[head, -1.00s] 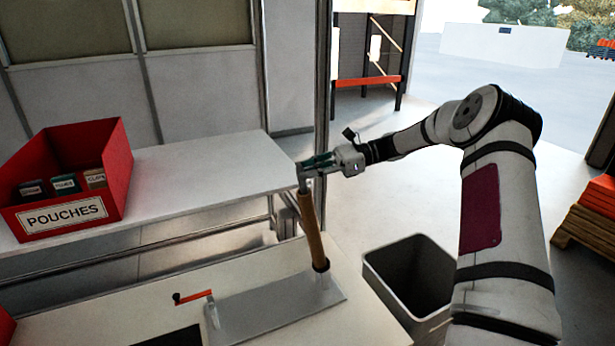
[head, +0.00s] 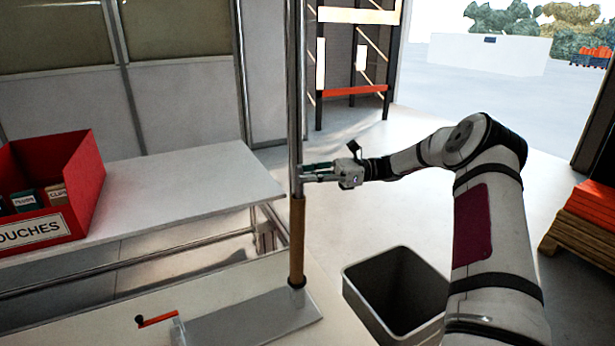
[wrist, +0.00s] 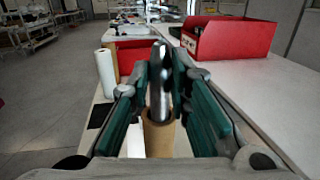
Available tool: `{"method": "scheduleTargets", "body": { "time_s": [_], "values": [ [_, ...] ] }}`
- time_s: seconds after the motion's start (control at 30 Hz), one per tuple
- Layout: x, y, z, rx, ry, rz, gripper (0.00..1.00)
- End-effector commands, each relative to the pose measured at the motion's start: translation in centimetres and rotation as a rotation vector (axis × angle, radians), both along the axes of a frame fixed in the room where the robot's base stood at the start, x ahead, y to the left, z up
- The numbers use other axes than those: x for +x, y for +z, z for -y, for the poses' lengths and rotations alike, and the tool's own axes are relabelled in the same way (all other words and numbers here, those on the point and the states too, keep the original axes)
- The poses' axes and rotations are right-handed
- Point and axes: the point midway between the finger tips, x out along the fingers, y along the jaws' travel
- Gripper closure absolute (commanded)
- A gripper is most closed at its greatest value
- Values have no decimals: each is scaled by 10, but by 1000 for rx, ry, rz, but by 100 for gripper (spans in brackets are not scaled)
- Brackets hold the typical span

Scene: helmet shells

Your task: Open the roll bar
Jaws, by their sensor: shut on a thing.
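The roll bar (wrist: 158,90) is a metal rod between the teal fingers of my gripper (wrist: 161,85) in the wrist view. A brown cardboard roll (head: 297,240) is around the bar below the gripper, and also shows in the wrist view (wrist: 158,135). The bar stands near upright on a grey base plate (head: 250,318). The lower part of the base is cut off by the picture edge.
A crank with a red-orange handle (head: 158,320) is left of the base plate. A red pouches box (head: 75,175) stands on the white shelf (head: 190,180) behind. A grey bin (head: 375,295) is on the floor at right.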

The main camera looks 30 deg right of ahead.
Motion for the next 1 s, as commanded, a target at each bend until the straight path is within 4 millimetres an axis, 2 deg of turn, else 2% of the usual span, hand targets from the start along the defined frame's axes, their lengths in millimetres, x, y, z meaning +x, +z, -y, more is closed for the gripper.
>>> {"method": "scheduleTargets", "body": {
  "time_s": [0.2,0.23,0.3,0.33,0.6,0.73,0.87,1.0],
  "values": [
    [0,-3,1,-4,-1,-4,100],
    [0,-3,1,-4,-1,-5,80],
    [0,-3,1,-4,-1,-5,64],
    [0,-2,1,-3,-1,-4,62],
    [0,-1,1,-3,0,-3,62],
    [-1,-1,7,-2,-2,-1,62],
    [-5,-2,26,-2,-4,-2,62],
    [-10,-4,54,-3,-4,-2,62]
  ]
}}
